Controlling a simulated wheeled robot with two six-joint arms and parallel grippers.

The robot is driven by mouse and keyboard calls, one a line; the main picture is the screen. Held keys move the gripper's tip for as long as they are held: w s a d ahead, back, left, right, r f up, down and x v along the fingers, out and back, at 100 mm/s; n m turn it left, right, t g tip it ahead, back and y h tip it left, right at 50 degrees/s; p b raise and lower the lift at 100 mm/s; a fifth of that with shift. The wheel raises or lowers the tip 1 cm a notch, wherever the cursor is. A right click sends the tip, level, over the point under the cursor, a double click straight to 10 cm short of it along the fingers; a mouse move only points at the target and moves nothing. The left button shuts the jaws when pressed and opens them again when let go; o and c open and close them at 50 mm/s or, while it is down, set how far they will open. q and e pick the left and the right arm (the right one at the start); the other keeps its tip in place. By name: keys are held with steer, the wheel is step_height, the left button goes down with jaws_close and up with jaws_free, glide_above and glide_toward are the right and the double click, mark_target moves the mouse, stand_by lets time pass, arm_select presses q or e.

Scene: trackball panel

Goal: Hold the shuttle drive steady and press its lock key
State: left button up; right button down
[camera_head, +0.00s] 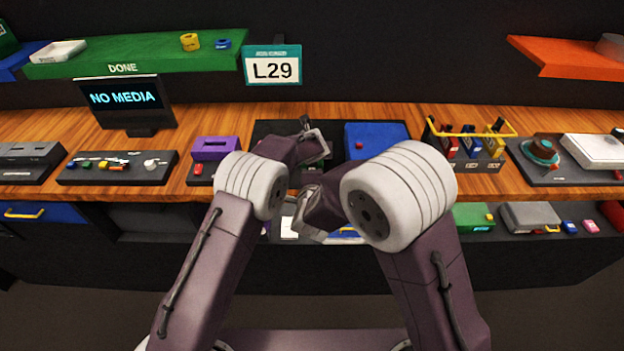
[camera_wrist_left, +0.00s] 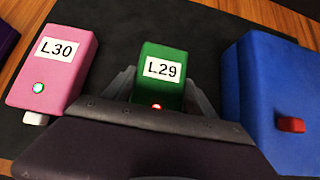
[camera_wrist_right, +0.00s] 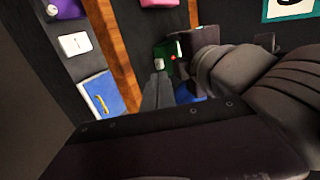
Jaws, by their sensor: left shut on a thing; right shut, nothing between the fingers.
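The green shuttle drive labelled L29 (camera_wrist_left: 165,50) stands between the fingers of my left gripper (camera_wrist_left: 160,88), which is shut on it. A red light (camera_wrist_left: 156,106) glows on its top near my gripper. In the right wrist view the green drive (camera_wrist_right: 164,48) shows with a small pale key (camera_wrist_right: 159,66) on its front. My right gripper (camera_wrist_right: 157,92) is shut and empty, its tips in front of and close to the drive; contact cannot be told.
A pink drive labelled L30 (camera_wrist_left: 58,62) with a green light stands left of the green one. A blue box (camera_wrist_left: 255,90) with a red button is on its right. An L29 sign (camera_head: 272,68) hangs above. A monitor (camera_head: 125,100) reads NO MEDIA. A green DONE shelf (camera_head: 140,55) is at upper left.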

arm_select(q)
steer(key=shift+s+f, duration=0.1)
steer(key=shift+f, duration=0.15)
arm_select(e)
steer(key=s+r, duration=0.7)
stand_by(0.6)
arm_select(q)
steer(key=o, duration=1.4)
arm_select(e)
steer(key=shift+w+r, duration=0.1)
arm_select(q)
steer(key=shift+r, duration=0.15)
steer(key=r+p, duration=0.6)
steer(key=r, duration=0.4)
steer(key=shift+w+p, duration=0.2)
steer(key=shift+p, duration=0.2)
arm_select(e)
step_height(320, 180, up, 6)
steer(key=shift+r, duration=0.25)
